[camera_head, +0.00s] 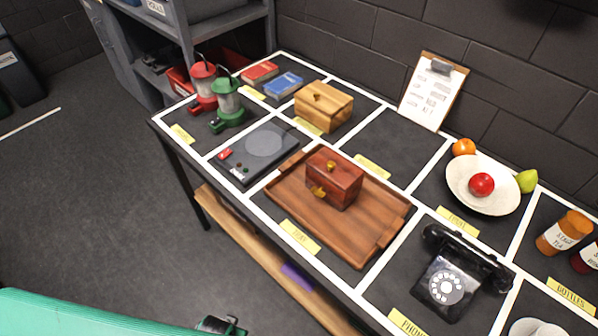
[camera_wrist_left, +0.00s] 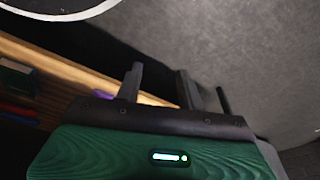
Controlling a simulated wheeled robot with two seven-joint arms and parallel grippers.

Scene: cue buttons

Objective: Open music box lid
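A dark red-brown wooden box (camera_head: 334,180) with a brass knob on its lid and a brass piece on its front sits on a wooden tray (camera_head: 290,205). Its lid is shut. A lighter wooden box (camera_head: 323,106) with a small knob stands farther back, also shut. I cannot tell from the labels which one is the music box. My left gripper (camera_wrist_left: 158,82) shows in the left wrist view with its dark fingers apart and nothing between them. It is low, off the table's front edge. My right gripper is not in view.
The table has white-lined, labelled squares. Around the boxes stand red and green lanterns (camera_head: 228,106), a dark flat device (camera_head: 255,150), a black telephone (camera_head: 455,275), a plate with fruit (camera_head: 460,195) and bottles (camera_head: 563,233). A clipboard (camera_head: 433,92) leans on the wall. One square behind the tray is empty.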

